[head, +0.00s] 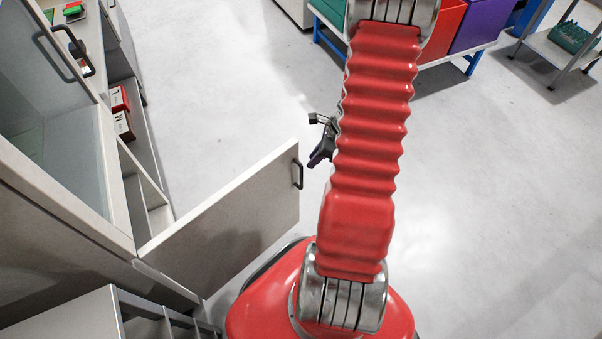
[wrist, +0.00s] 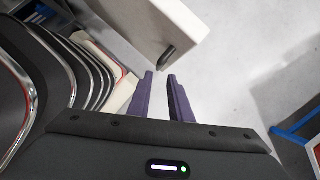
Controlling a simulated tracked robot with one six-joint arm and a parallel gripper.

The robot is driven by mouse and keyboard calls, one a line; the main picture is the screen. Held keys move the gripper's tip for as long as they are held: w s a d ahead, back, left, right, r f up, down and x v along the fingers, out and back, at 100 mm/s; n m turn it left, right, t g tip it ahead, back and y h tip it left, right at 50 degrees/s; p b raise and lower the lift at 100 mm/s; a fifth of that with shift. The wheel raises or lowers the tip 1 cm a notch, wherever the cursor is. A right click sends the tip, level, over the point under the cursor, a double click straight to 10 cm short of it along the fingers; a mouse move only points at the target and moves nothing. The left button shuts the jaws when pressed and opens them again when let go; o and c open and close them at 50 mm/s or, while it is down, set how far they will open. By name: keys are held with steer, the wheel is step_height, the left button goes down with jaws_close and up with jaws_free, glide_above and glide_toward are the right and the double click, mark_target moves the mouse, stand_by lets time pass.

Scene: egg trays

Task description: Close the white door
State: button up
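The white door (head: 232,222) stands open, swung out from the cabinet at left in the head view. Its dark handle (head: 297,174) is near its free edge. In the wrist view, part of the door (wrist: 150,30) lies beyond the fingers, with the handle (wrist: 168,55) close above them. My gripper (head: 322,140) is partly hidden behind my red arm, to the right of the handle and apart from it in the head view. In the wrist view, the purple fingers of my gripper (wrist: 159,78) are slightly apart with nothing between them.
The cabinet (head: 118,190) has open shelves holding red boxes (head: 121,112). A grey drawer unit (head: 110,310) stands at the bottom left. A table with coloured crates (head: 470,25) and a metal rack (head: 560,50) are at the back.

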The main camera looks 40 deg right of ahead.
steer(key=x, duration=1.1)
steer(key=shift+f, duration=0.35)
steer(key=shift+c, duration=0.4)
jaws_close()
